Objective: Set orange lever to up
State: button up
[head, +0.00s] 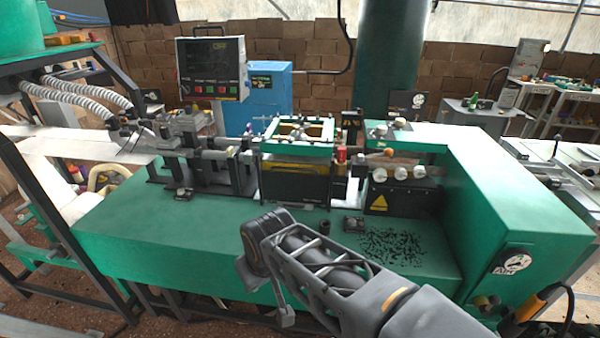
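A small orange knob (389,152), which looks like the end of the orange lever, shows on the green machine (130,228) right of centre, above a row of pale round knobs. It is too small to tell which way the lever points. My gripper (262,252) is at the end of my grey arm, which reaches in from the bottom right. It hangs over the front of the green machine top, left of and nearer than the orange knob, and clearly apart from it. Its fingers cannot be made out clearly, and I see nothing held in it.
A black control screen (212,68) stands at the back left, before a blue cabinet (270,92). A green square frame (297,148) and dark metal fixtures (200,165) stand on the machine top. A tall green housing (490,205) rises at right. Dark scraps (400,243) lie near it.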

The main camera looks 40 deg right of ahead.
aim_at(388, 152)
jog(key=z, duration=1.65)
